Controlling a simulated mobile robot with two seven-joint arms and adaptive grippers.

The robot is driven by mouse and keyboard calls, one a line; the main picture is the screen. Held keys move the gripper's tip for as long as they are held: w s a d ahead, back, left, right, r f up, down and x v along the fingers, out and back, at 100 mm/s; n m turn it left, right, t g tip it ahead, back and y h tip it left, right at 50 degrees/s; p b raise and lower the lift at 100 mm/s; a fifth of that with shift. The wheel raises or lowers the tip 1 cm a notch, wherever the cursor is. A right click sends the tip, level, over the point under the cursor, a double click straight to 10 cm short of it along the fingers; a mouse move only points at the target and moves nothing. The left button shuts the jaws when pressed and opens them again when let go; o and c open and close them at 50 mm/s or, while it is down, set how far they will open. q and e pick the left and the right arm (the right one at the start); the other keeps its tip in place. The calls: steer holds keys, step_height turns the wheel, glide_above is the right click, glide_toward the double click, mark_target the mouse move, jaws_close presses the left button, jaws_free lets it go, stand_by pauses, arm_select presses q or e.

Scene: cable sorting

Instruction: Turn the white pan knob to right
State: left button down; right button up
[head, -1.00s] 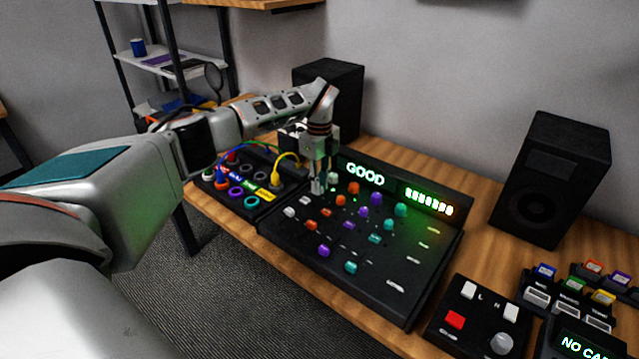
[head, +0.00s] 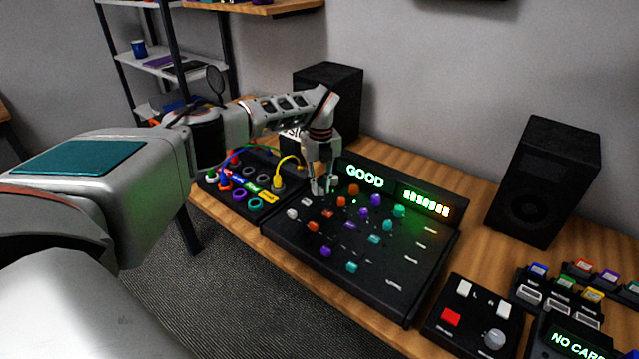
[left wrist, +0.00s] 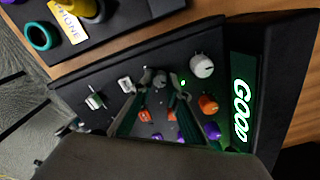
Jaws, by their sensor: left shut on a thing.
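The black mixer panel (head: 385,285) carries columns of white, orange, purple and teal knobs. My left gripper (head: 321,190) points down over the white column, by the "GOOD" display. In the left wrist view, my left gripper (left wrist: 160,88) is shut on a pale knob (left wrist: 159,76), the white pan knob, with a finger on each side. The fingers hide part of it, and its pointer mark cannot be read. Another white knob (left wrist: 202,66) stands nearer the display, and a white button (left wrist: 125,85) lies on the other side. My right gripper is not in view.
A patch box (head: 243,207) with coloured rings and cables adjoins the panel's left side. Orange knobs (left wrist: 208,104) stand close to the fingers. A speaker (head: 540,185) stands at right, another (head: 340,85) behind my arm. A small control box (head: 470,320) is at front right.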

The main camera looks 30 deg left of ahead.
mark_target(320, 189)
arm_select(q)
steer(key=m+p, duration=0.1)
steer(key=m, duration=0.4)
steer(key=shift+m, duration=0.3)
steer(key=m, duration=0.5)
steer(key=shift+m, duration=0.6)
steer(key=c, duration=1.9)
jaws_free()
step_height(320, 189, up, 12)
